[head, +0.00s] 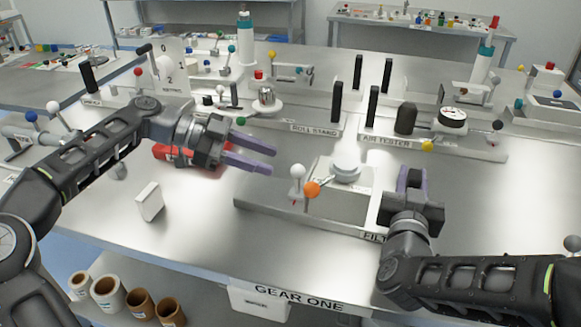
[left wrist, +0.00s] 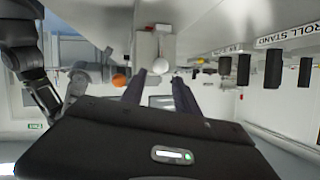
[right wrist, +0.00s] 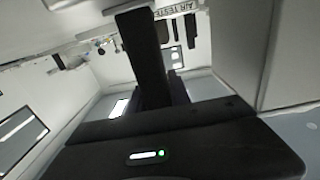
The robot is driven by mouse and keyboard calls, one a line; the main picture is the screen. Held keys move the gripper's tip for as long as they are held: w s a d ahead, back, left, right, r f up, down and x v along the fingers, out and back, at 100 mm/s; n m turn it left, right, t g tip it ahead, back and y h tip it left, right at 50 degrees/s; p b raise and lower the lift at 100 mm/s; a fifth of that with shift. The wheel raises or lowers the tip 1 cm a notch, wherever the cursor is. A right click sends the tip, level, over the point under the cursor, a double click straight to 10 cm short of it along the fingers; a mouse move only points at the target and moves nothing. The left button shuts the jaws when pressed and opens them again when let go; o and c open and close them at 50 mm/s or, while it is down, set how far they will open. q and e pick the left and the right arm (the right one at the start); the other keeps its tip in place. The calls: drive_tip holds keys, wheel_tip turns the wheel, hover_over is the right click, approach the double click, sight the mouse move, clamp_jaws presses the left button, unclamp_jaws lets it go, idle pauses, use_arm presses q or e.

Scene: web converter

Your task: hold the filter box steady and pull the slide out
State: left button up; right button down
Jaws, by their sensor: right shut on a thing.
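The filter box (head: 343,198) is a pale block with a round grey cap on top. It stands on a long base plate (head: 262,212) whose label is partly hidden by my right arm. My left gripper (head: 271,160) is open and empty, left of the box and apart from it, fingers towards it. The left wrist view shows the box (left wrist: 146,45) beyond the open fingers (left wrist: 158,88). My right gripper (head: 411,178) is at the box's right side, shut on what looks like the slide's dark handle (right wrist: 140,45). The rest of the slide is hidden.
A white knob (head: 298,171) and an orange knob (head: 312,189) stand at the box's left front. A red object (head: 172,154) lies under my left gripper. A small white block (head: 149,201) stands at left. Roll stand and air tester (head: 405,120) are behind. The front middle is clear.

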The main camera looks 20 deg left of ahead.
use_arm(q)
drive_tip(key=x, duration=0.6)
drive_tip(key=shift+w+d+f, duration=0.1)
drive_tip(key=shift+d+f, duration=0.15)
drive_tip(key=shift+c, duration=0.3)
clamp_jaws()
drive_tip(key=shift+a, duration=0.1)
idle(0.8)
